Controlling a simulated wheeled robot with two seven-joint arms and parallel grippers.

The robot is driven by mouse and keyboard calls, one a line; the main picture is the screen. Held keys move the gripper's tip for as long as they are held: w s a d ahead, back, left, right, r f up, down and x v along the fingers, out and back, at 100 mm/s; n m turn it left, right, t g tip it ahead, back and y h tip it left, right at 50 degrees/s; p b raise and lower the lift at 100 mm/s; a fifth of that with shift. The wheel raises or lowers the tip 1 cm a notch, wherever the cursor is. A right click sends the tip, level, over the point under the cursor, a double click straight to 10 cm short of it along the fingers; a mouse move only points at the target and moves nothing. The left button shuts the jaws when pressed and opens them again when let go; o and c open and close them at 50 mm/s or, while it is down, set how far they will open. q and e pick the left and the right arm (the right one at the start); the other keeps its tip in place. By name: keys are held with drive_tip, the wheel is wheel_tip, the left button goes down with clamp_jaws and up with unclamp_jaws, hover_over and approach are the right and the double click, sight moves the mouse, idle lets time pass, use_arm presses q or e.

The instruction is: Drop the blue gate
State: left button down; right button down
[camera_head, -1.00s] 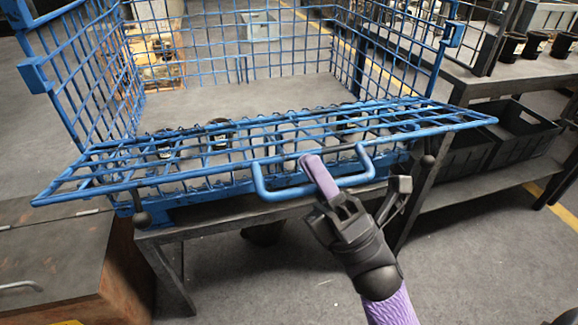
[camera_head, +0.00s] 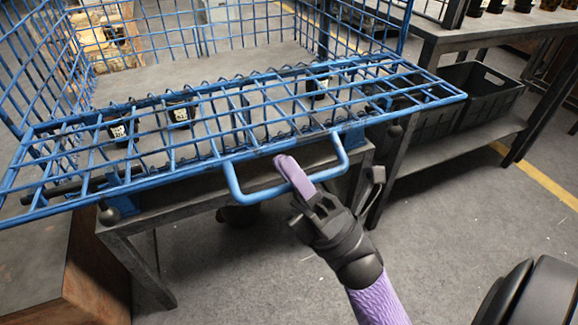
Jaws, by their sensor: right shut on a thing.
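The blue gate (camera_head: 240,118) is a wire mesh panel on the front of a blue wire cage (camera_head: 38,72). It is folded outward and lies nearly flat over the front edge of the cage. Its U-shaped handle (camera_head: 232,182) sticks out from the near side. My right gripper (camera_head: 293,178), with a purple finger pad, is shut on the handle's bar near its middle. The finger hides part of the bar. My left gripper is out of view.
The cage stands on a dark metal table (camera_head: 190,215). Dark cylindrical parts (camera_head: 180,113) show through the mesh inside. At right a second table holds black crates (camera_head: 487,95) on its lower shelf. A wooden-sided cabinet (camera_head: 80,280) stands at lower left.

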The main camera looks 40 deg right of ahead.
drive_tip(key=shift+s+a+r, duration=0.1)
drive_tip(key=c, duration=0.7)
unclamp_jaws()
drive_tip(key=shift+s+r, duration=0.1)
drive_tip(key=shift+s, duration=0.15)
drive_tip(key=shift+o, duration=0.3)
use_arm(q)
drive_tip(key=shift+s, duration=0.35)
use_arm(e)
drive_tip(key=shift+w, duration=0.1)
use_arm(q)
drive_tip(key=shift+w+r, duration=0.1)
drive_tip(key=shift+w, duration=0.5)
use_arm(e)
drive_tip(key=v, duration=1)
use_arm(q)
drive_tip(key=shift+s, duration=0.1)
